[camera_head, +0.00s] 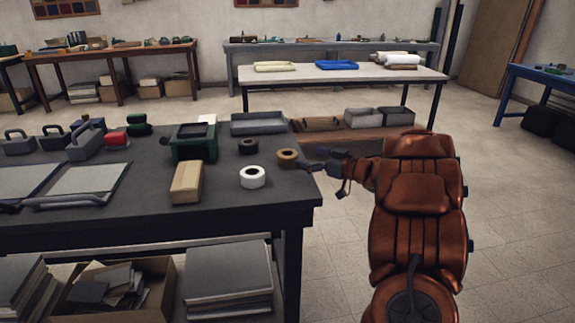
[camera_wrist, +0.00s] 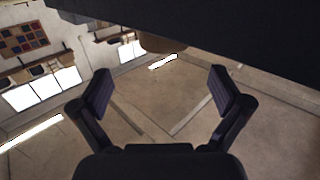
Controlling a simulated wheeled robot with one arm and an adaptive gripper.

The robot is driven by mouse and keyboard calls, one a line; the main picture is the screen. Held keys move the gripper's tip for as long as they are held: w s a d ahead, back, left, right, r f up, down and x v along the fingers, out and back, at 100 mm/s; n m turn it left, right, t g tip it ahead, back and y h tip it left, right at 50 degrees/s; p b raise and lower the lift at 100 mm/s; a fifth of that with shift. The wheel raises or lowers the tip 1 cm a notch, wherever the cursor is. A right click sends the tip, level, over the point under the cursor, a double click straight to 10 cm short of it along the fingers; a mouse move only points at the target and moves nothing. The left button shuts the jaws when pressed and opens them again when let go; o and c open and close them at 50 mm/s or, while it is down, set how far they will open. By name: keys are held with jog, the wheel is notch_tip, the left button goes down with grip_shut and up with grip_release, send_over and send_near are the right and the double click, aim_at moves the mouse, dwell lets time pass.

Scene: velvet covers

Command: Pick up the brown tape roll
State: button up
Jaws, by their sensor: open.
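The brown tape roll (camera_head: 288,155) lies flat near the right end of the dark workbench (camera_head: 120,212). My gripper (camera_head: 311,166) is just right of it at the bench's right edge; a gap or contact between them is hard to tell in the head view. In the wrist view my gripper (camera_wrist: 160,90) has its two fingers wide apart with nothing between them. A brown rounded shape (camera_wrist: 164,44), probably the roll, shows ahead of the fingers against the dark bench, partly cut off by it.
A white tape roll (camera_head: 252,177) and a black roll (camera_head: 248,146) lie left of the brown one. A cardboard box (camera_head: 187,182), a green container (camera_head: 194,142) and a grey tray (camera_head: 258,123) stand on the bench.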

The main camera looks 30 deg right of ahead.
aim_at(279, 152)
jog(key=shift+x, duration=1.15)
jog(key=w, duration=0.1)
jog(key=w+a+b, duration=0.1)
jog(key=w+a+f, duration=0.1)
jog(key=w, duration=0.1)
jog(key=shift+a+f, duration=0.1)
jog(key=shift+w+a, duration=0.15)
jog(key=shift+w, duration=0.2)
jog(key=c, duration=1.3)
